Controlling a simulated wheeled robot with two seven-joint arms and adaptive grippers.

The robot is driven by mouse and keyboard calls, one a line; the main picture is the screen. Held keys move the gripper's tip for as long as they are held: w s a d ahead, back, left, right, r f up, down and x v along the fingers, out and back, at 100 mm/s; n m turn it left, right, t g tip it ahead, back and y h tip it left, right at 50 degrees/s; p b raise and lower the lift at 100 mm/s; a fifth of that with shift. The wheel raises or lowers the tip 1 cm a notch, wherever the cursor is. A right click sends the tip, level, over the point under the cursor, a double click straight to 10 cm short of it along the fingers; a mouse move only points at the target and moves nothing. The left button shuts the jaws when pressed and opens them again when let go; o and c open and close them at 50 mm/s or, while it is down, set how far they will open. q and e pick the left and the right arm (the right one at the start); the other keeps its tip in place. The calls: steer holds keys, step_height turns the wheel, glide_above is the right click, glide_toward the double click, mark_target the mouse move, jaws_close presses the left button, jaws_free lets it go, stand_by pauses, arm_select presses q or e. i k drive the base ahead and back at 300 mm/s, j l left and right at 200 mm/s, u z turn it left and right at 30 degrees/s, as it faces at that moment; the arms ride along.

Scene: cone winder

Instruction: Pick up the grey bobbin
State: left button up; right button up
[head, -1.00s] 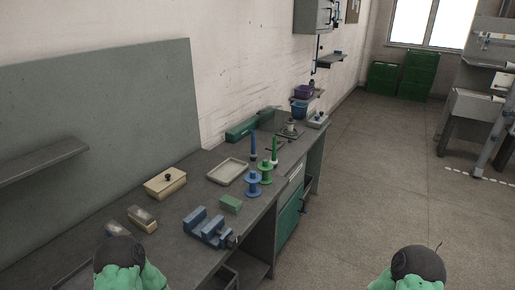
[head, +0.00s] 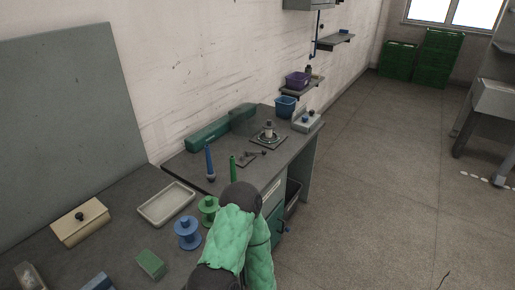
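A small pale grey spool-like piece (head: 268,132) stands upright on a dark square plate (head: 280,143) near the far end of the bench. It may be the grey bobbin; it is too small to be sure. A blue bobbin (head: 187,234) and a green bobbin (head: 208,210) stand on the bench nearer to me. One of my arms, with green padding, rises at the bottom centre and hides part of the bench's front edge. Neither of my grippers is in view.
The bench (head: 130,204) also holds a blue cone (head: 209,163), a green cone (head: 233,170), an empty pale tray (head: 167,204), a beige lidded box (head: 80,222) and a green block (head: 151,264). A blue bin (head: 285,106) is beyond the far end.

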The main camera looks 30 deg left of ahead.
mark_target(211, 174)
steer(key=i+l+u, duration=0.1)
steer(key=i+u, duration=0.25)
steer(key=i+l+u, duration=0.3)
steer(key=i, duration=0.25)
steer(key=i+l+u, duration=0.35)
steer(key=i+j, duration=0.1)
